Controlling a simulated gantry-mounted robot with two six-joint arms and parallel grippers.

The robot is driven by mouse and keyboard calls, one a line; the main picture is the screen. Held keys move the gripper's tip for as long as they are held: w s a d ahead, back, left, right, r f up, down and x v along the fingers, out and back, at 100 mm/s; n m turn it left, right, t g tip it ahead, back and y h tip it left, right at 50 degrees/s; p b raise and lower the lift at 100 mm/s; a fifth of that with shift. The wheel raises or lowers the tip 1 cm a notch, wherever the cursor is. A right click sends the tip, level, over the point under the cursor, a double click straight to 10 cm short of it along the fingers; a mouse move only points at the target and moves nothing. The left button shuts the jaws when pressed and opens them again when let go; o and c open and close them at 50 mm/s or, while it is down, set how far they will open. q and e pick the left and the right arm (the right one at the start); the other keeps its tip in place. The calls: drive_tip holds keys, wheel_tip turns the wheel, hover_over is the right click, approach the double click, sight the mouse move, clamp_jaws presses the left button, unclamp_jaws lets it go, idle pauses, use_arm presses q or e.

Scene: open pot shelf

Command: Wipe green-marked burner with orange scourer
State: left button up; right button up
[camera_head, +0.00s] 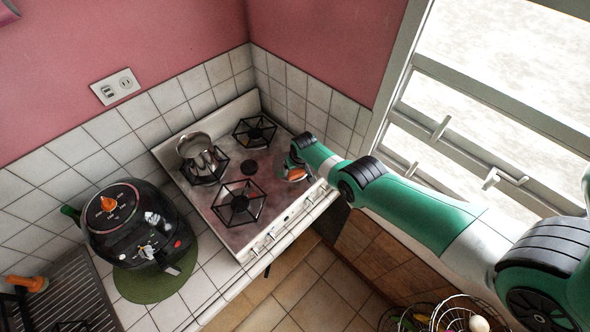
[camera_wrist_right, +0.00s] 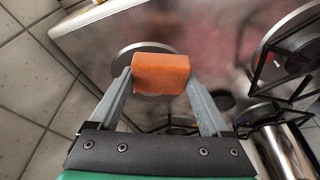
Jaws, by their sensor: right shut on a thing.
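My right gripper (camera_head: 297,172) reaches over the right side of the stove (camera_head: 226,212). In the right wrist view it is shut on the orange scourer (camera_wrist_right: 161,73), a small block held between both fingers. A little of the scourer (camera_head: 296,175) also shows in the head view. Right behind it in the wrist view is a round grey burner disc (camera_wrist_right: 126,57) without a grate, partly covered by the scourer. I cannot tell whether the scourer touches it. No green mark on a burner can be made out. My left gripper is not in view.
A metal kettle (camera_head: 197,150) stands on the back-left burner grate. Black grates (camera_head: 238,203) sit on other burners. Reddish-brown stains spread over the stove top. A black air fryer (camera_head: 135,225) stands on a green mat (camera_head: 160,288) to the left. Tiled walls close off the back.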

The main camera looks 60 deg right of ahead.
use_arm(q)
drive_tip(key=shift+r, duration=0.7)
use_arm(e)
drive_tip(key=shift+r, duration=0.75)
use_arm(q)
drive_tip(key=shift+p, duration=0.3)
use_arm(e)
wheel_tip(320, 180, up, 3)
drive_tip(key=p, duration=0.3)
drive_tip(key=shift+r, duration=0.1)
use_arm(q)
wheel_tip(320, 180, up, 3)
